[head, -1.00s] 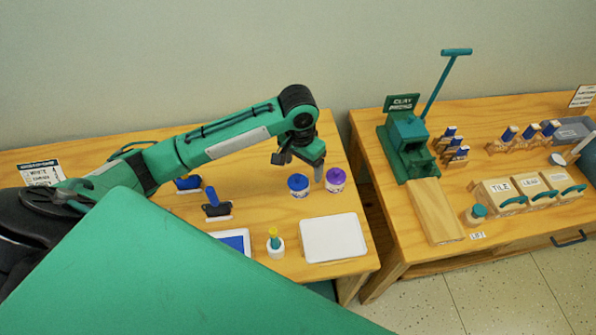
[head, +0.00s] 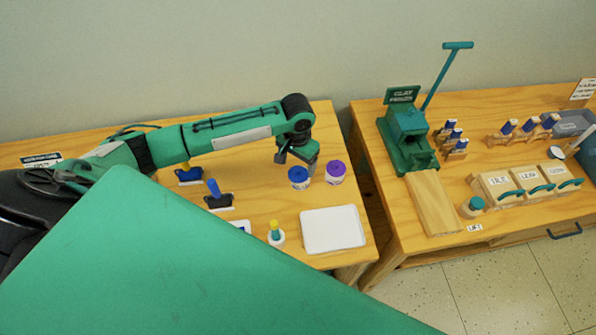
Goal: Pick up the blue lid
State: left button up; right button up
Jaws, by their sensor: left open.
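The blue lid (head: 298,173) sits on a small white jar (head: 300,186) on the left wooden table, near its right end. A similar jar with a purple lid (head: 336,167) stands just right of it. My left gripper (head: 297,162) points down, open and empty, just behind and over the blue-lidded jar. One finger is near the purple lid's left side. I cannot tell whether any finger touches the blue lid. My right gripper is not in view.
Blue-handled tools (head: 216,194) stand to the left. The right table holds a green clay press (head: 407,140) and labelled boxes (head: 497,190). A gap separates the tables.

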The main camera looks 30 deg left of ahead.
aim_at(298, 169)
pick_arm(q)
notch_tip(298, 169, down, 4)
jog(key=shift+d+f+p, duration=0.1)
jog(key=shift+p, duration=0.5)
jog(key=shift+c, duration=0.5)
jog(key=shift+w, duration=0.1)
jog(key=c, duration=1)
